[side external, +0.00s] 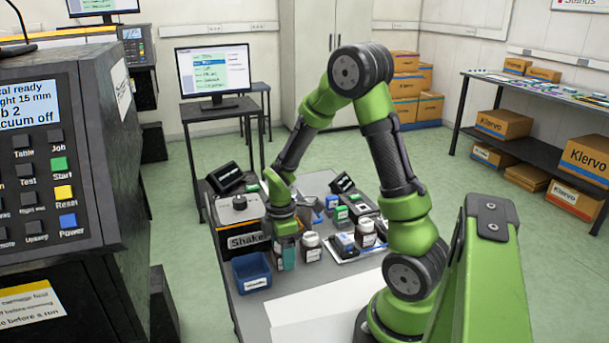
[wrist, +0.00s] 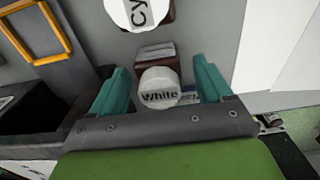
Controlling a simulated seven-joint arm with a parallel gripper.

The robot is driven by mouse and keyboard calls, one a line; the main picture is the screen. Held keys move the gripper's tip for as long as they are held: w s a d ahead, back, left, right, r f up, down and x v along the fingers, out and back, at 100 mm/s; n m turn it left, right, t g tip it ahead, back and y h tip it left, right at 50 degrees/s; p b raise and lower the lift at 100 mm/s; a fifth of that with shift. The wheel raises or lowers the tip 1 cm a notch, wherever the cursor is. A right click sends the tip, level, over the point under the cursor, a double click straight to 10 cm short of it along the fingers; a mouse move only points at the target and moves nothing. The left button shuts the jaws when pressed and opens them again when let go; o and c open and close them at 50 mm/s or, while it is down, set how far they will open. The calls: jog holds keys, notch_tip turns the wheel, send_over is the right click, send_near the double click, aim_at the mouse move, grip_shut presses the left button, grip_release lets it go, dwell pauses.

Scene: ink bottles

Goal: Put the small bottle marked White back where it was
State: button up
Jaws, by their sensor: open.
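The small bottle marked White (wrist: 160,90) shows its white lettered cap in the wrist view, with part of its brown body beyond it. My gripper (wrist: 161,86) is open, with one teal finger on each side of this bottle; I see gaps between the fingers and the cap. In the side view my gripper (side external: 285,256) points down at the bench between the shaker and the other bottles. The White bottle cannot be made out clearly there, behind the fingers.
A bottle with a cap starting "Cy" (wrist: 138,12) stands close beyond the White one. A brown bottle (side external: 311,247) stands right of my gripper. The shaker (side external: 246,241) and a blue bin (side external: 251,272) are on its left. A tray (side external: 346,257) holds bottles at right.

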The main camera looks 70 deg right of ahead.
notch_tip(320, 180, up, 10)
jog(key=shift+r, duration=0.1)
jog(key=shift+a+r, duration=0.15)
jog(key=shift+r, duration=0.45)
jog(key=s+a+r+m+t+y, duration=0.1)
jog(key=s+a+r+m+t, duration=0.2)
jog(key=a+r+m, duration=0.2)
jog(key=s+a+r+m+t+y, duration=0.1)
jog(key=s+a+r+m+t, duration=0.3)
jog(key=a+r+m, duration=0.2)
jog(key=a+m, duration=0.2)
jog(key=a, duration=0.2)
jog(key=shift+a, duration=0.15)
jog(key=shift+w, duration=0.1)
dwell(1.1)
